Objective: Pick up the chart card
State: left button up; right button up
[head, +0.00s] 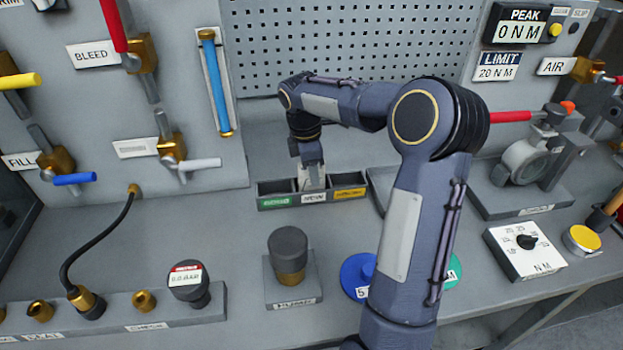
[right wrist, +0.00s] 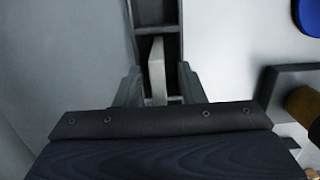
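A pale, thin upright piece that looks like the chart card (right wrist: 157,70) stands in a narrow dark compartment in the right wrist view. The compartment belongs to the small dark tray (head: 295,203) against the back panel, with green, white and yellow labels along its front. My right gripper (head: 312,184) points down into the tray's middle part. In the right wrist view its two fingers (right wrist: 158,88) stand apart on either side of the card, with a gap visible on each side. In the head view the gripper largely hides the card. My left gripper is not in view.
My right arm crosses the bench and hides part of it. A dark capped cylinder on a block (head: 289,250) stands in front of the tray. A blue disc (head: 353,270) lies beside my arm. A grey fixture (head: 525,165) and a dial box (head: 527,250) stand to the right.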

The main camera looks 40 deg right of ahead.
grip_shut()
jog(key=shift+r, duration=0.1)
